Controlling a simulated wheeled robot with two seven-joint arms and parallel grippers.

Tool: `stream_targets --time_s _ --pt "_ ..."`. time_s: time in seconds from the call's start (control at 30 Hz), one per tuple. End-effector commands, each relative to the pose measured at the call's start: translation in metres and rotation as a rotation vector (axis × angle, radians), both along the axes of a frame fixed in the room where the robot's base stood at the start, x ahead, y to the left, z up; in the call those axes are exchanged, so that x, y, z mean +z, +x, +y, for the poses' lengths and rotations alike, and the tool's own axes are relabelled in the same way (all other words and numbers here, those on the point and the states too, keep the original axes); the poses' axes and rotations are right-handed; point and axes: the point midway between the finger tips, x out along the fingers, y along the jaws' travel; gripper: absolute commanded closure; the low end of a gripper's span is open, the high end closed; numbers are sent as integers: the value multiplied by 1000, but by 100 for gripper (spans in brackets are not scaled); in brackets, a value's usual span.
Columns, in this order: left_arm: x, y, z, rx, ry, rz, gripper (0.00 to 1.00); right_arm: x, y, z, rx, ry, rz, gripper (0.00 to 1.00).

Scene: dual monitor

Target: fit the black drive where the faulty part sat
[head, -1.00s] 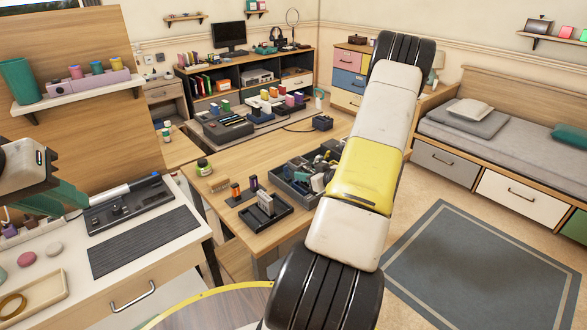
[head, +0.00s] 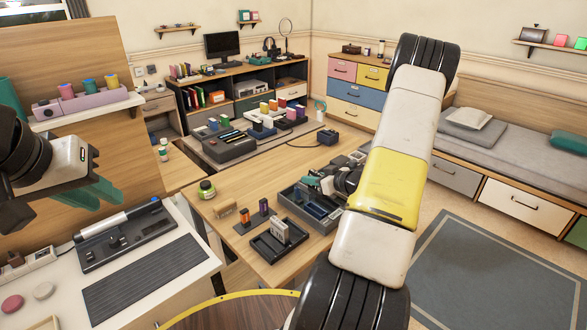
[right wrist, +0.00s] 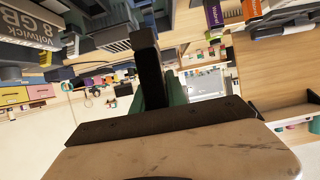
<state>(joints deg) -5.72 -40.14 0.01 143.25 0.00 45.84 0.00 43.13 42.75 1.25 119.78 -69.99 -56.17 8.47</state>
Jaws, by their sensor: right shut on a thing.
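My right gripper (right wrist: 158,92) is shut on a dark bar-shaped piece, the black drive (right wrist: 148,62), which stands out between its teal fingers in the right wrist view. In the head view its teal part (head: 336,184) shows at the grey compartment bin, partly hidden by my arm; the drive cannot be made out there. A black tray (head: 262,249) with upright grey sticks (head: 279,231) lies on the wooden table. A purple and an orange stick stand beside it. My left gripper (head: 98,193) hangs empty above the white desk; its finger gap is unclear. The faulty part's seat cannot be identified.
The grey bin (head: 302,206) holds assorted parts. A black slotted device (head: 228,147) and several coloured sticks stand farther back. A grey labelled drive (right wrist: 28,45) looms near in the right wrist view.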

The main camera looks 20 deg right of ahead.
Motion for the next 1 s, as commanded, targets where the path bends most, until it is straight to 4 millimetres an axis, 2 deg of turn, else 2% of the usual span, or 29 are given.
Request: stream_targets --time_s 0.5,1.0 --pt "0 0 0 0 0 0 75 -45 0 0 -1 2 0 100" --pt "0 0 0 0 0 0 75 -53 0 0 -1 0 -1 100"
